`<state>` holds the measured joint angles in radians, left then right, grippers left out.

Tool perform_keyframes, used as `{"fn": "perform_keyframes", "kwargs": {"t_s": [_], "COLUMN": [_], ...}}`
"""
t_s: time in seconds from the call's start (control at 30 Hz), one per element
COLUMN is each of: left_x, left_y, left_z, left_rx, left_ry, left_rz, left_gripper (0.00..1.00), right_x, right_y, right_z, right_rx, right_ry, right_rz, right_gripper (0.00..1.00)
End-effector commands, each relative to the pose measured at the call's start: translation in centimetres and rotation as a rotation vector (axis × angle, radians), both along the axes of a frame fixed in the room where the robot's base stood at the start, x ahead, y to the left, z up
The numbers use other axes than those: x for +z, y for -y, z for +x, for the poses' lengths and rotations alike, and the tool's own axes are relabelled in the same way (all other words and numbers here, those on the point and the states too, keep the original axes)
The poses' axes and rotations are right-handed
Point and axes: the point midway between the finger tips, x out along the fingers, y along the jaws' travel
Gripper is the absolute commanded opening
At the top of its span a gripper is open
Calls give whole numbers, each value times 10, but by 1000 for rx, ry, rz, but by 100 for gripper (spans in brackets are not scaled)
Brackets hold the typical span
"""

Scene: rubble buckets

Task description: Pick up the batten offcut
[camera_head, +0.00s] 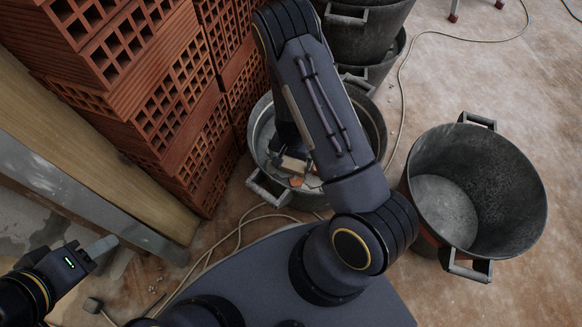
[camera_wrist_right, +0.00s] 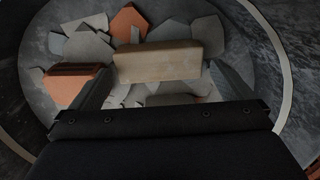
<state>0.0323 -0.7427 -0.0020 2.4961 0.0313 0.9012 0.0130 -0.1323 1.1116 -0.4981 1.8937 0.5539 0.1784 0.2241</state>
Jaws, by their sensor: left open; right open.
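The batten offcut (camera_wrist_right: 158,62) is a pale wooden block lying on rubble inside a dark bucket (camera_head: 374,124). In the head view the batten offcut (camera_head: 293,165) shows partly beside my right arm. My right gripper (camera_wrist_right: 160,72) reaches down into this bucket. Its two fingers are open, one near each end of the block; I cannot tell whether they touch it. My left gripper (camera_head: 103,247) is at the lower left, away from the buckets, and its jaws look apart with nothing in them.
Grey shards and orange brick pieces (camera_wrist_right: 130,22) surround the block. An empty bucket (camera_head: 520,190) stands to the right. Stacked buckets (camera_head: 362,30) are behind. Hollow red bricks (camera_head: 150,100) and leaning boards (camera_head: 100,160) crowd the left. A cable (camera_head: 240,228) lies on the floor.

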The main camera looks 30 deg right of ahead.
Motion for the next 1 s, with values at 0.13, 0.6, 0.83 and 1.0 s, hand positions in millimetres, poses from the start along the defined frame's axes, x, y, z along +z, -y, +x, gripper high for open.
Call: {"fn": "perform_keyframes", "kwargs": {"t_s": [0.13, 0.6, 0.83, 1.0], "left_x": [-18, -18, -18, -11], "left_y": [0, 0, 0, 0], "left_z": [0, 0, 0, 0], "left_rx": [0, 0, 0, 0], "left_ry": [0, 0, 0, 0], "left_rz": [0, 0, 0, 0], "left_gripper": [47, 47, 47, 47], "right_x": [-29, -32, -31, -19], "right_y": [0, 0, 0, 0], "right_z": [-2, -2, -2, -1], "right_rx": [1, 1, 1, 2], "right_ry": [-3, -1, -1, -1], "right_rz": [0, 2, 2, 1], "right_gripper": [100, 76, 67, 67]}}
